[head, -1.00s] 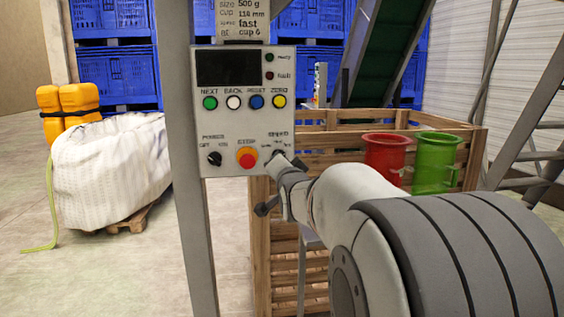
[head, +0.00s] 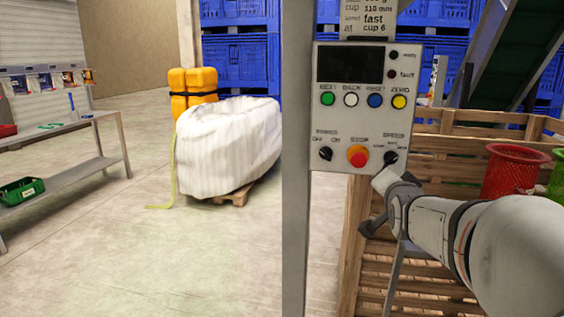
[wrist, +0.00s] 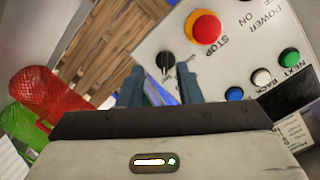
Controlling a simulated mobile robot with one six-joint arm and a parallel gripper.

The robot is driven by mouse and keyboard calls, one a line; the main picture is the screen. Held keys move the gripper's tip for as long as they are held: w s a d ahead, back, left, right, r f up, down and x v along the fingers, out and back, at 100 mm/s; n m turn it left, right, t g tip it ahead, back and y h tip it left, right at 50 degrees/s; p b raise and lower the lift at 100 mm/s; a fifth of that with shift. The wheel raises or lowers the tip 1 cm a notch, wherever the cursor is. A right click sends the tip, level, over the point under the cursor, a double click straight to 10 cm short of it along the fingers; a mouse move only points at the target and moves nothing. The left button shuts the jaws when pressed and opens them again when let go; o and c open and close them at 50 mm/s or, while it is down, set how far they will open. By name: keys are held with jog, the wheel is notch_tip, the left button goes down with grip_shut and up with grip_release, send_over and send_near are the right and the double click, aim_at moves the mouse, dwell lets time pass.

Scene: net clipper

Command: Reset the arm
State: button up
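My gripper (wrist: 160,72) is open, with its two dark fingers apart and nothing seen between them but the background. The black SPEED knob (wrist: 166,62) shows just past the fingertips in the wrist view; I cannot tell the exact gap. In the head view my arm reaches in from the right, and its end is just below the SPEED knob (head: 390,157) on the control panel (head: 345,115). The fingertips are not clear there. The panel also carries a red STOP button (head: 357,156), a POWER knob (head: 325,154) and a row of coloured buttons.
A grey post (head: 297,200) stands at the panel's left edge. A wooden crate (head: 355,255) and a red mesh cup (head: 515,170) are behind my arm. A white bulk bag (head: 230,150) and a bench (head: 75,170) stand left.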

jog(key=s+a+n+g+y+p, duration=0.1)
jog(key=s+a+n+g+p, duration=0.2)
jog(key=s, duration=0.5)
jog(key=s+a+f+n+g+y+p, duration=0.1)
jog(key=s+a+n+g+p, duration=0.3)
jog(key=s, duration=0.5)
jog(key=s+a+n+g+y+p, duration=0.2)
jog(key=s+a+g+p, duration=0.3)
jog(key=s+p, duration=0.3)
jog(key=shift+s+a+f+n+g+p, duration=0.15)
jog(key=shift+a+f+n+g+p, duration=0.25)
jog(key=shift+a+n, duration=0.4)
jog(key=shift+d, duration=0.2)
